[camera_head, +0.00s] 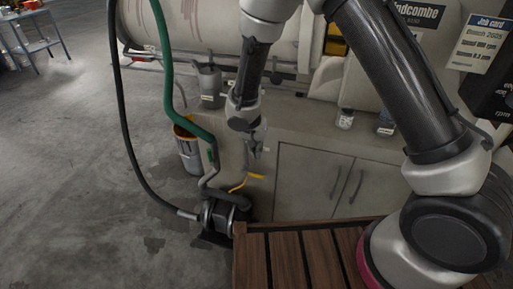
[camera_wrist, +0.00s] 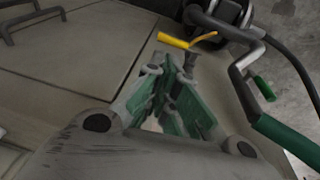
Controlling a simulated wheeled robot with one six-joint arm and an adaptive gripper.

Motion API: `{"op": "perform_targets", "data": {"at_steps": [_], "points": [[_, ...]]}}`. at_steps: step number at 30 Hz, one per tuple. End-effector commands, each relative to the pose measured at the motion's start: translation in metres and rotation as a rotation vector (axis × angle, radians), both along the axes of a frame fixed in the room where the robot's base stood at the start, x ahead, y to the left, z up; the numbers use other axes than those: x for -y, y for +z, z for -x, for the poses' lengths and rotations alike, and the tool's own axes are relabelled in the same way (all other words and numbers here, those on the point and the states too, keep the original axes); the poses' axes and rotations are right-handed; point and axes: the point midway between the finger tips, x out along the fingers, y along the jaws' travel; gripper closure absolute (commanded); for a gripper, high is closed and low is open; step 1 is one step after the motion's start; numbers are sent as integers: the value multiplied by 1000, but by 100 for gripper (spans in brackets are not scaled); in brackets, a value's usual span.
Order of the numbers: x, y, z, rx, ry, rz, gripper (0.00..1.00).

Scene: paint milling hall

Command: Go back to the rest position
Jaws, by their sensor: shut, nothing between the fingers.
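My gripper (camera_head: 256,152) hangs in front of the beige cabinet (camera_head: 262,187), pointing down. In the wrist view the fingers of my gripper (camera_wrist: 172,68) come together at the tips, shut and empty. A yellow lever (camera_wrist: 188,41) shows just beyond the fingertips; it also shows below my gripper in the head view (camera_head: 247,179). No contact with it can be made out. A green valve handle (camera_wrist: 265,89) is on the pipe to the right in the wrist view.
A black pump (camera_head: 221,216) stands on the floor with a green hose (camera_head: 166,65) and black hose (camera_head: 129,130) above. A grey jug (camera_head: 209,84) and small jar (camera_head: 345,119) stand on the ledge. The left floor is largely open.

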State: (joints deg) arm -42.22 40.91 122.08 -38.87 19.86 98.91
Motion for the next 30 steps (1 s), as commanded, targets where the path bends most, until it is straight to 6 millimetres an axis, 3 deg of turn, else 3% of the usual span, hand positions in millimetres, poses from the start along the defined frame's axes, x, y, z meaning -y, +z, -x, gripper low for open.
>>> {"op": "perform_targets", "data": {"at_steps": [4, 11, 14, 19, 23, 30], "points": [[0, 11, 2, -1, 0, 0, 100], [1, 13, 3, -12, 70, 17, 100], [10, 13, 7, -48, 190, 68, 100], [47, 13, 36, -191, 409, 189, 100], [76, 45, 56, -281, 548, 226, 100], [144, 131, 87, -373, 688, 181, 100]]}}
